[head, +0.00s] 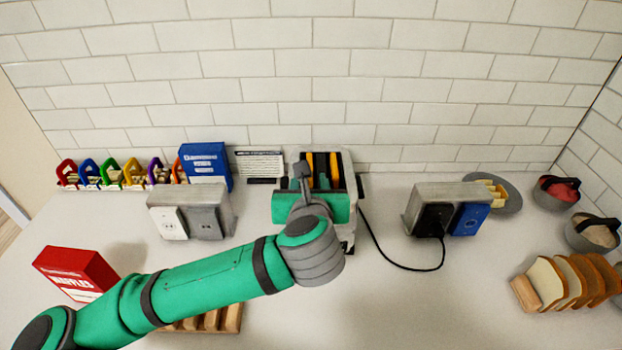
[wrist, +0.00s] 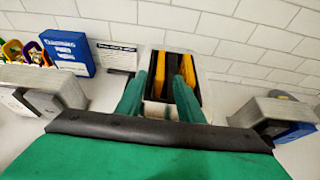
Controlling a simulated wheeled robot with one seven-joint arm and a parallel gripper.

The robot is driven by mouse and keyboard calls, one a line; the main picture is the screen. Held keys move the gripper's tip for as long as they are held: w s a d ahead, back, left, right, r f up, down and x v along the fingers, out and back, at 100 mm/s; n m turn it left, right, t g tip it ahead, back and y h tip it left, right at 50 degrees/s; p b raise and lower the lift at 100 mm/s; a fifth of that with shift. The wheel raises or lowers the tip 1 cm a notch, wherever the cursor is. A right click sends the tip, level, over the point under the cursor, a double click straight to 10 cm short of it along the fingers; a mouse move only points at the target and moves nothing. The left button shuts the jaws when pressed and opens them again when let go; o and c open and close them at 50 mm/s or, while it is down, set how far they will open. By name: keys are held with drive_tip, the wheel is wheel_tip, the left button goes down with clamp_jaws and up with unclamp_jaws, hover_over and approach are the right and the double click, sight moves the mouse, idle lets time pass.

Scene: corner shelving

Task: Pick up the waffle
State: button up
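A white toaster with a dark top (head: 345,170) stands against the back wall, and its top also shows in the wrist view (wrist: 176,52). Two yellow-orange, waffle-like slices stand upright in its slots: a left one (head: 310,172) and a right one (head: 334,172). In the wrist view the left slice (wrist: 158,72) appears in the gap between my fingers, and the right finger partly covers the other. My gripper (wrist: 162,78) is open, its two green fingers apart at the toaster's near side. I cannot tell whether they touch anything. In the head view my arm hides the fingertips.
A red waffle box (head: 75,272) lies at the left. A blue box (head: 207,165) and a small sign (head: 260,164) stand left of the toaster. Grey outlet blocks flank it on the left (head: 190,207) and right (head: 445,195). A black cord (head: 385,250) curves over the counter. Bread slices (head: 565,280) stand far right.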

sight(311, 165)
drive_tip(key=x, duration=0.9)
drive_tip(key=shift+w+d+r, duration=0.15)
drive_tip(key=shift+d+r, duration=0.05)
drive_tip(key=shift+r, duration=0.15)
drive_tip(key=shift+w+a+f, duration=0.15)
drive_tip(key=shift+w+a, duration=0.05)
drive_tip(key=shift+w, duration=0.1)
